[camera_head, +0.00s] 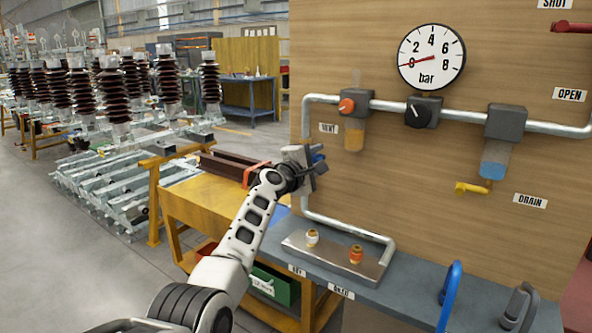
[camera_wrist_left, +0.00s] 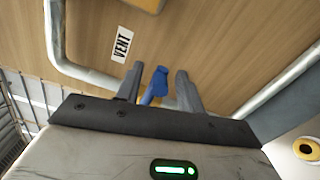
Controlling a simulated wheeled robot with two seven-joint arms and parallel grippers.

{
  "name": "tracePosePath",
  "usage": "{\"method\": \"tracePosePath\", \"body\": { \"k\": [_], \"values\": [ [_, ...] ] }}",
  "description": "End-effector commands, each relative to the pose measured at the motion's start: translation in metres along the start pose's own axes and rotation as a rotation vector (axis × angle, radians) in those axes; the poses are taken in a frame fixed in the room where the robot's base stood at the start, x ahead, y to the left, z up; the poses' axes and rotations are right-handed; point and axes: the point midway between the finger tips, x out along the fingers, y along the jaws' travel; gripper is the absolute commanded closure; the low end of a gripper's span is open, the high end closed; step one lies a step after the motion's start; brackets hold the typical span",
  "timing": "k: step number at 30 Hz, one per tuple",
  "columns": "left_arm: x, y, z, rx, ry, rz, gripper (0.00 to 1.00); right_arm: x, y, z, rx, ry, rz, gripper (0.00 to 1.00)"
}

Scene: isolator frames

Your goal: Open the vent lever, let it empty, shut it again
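The blue vent lever (camera_head: 319,158) stands out from the wooden panel, below the VENT label (camera_head: 328,128). In the left wrist view the blue lever (camera_wrist_left: 155,84) shows between the two dark fingers of my left gripper (camera_wrist_left: 158,85). The fingers are apart, with small gaps beside the lever. In the head view my left gripper (camera_head: 312,163) is at the lever and hides part of it. The round gauge (camera_head: 431,58) has its red needle pointing left, near 0 bar. My right gripper is in neither view.
A pipe (camera_head: 405,109) carries an orange knob (camera_head: 347,105), a black knob (camera_head: 418,116) and a blue-filled bowl (camera_head: 495,158). A yellow drain lever (camera_head: 470,188) is at right. A metal block (camera_head: 335,262) with two fittings and a blue handle (camera_head: 449,297) stand on the bench below.

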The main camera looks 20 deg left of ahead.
Motion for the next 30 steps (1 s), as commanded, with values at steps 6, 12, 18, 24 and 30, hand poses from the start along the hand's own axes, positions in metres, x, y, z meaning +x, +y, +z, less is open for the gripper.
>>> {"method": "tracePosePath", "body": {
  "k": [6, 12, 18, 24, 30],
  "values": [
    [-0.029, 0.002, 0.001, -0.001, 0.002, 0.000, 0.62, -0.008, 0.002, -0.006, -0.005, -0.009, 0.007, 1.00],
    [-0.062, 0.000, 0.000, -0.001, 0.003, 0.000, 0.62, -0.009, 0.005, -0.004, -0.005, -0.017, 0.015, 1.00],
    [-0.101, -0.001, -0.001, -0.002, 0.004, -0.002, 0.62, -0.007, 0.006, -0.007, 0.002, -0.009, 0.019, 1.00],
    [-0.134, -0.002, -0.001, -0.002, 0.004, -0.001, 0.62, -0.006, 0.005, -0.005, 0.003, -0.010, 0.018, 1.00],
    [-0.150, -0.001, -0.001, -0.003, 0.004, -0.001, 0.62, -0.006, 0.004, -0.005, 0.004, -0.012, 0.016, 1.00]
  ]
}}
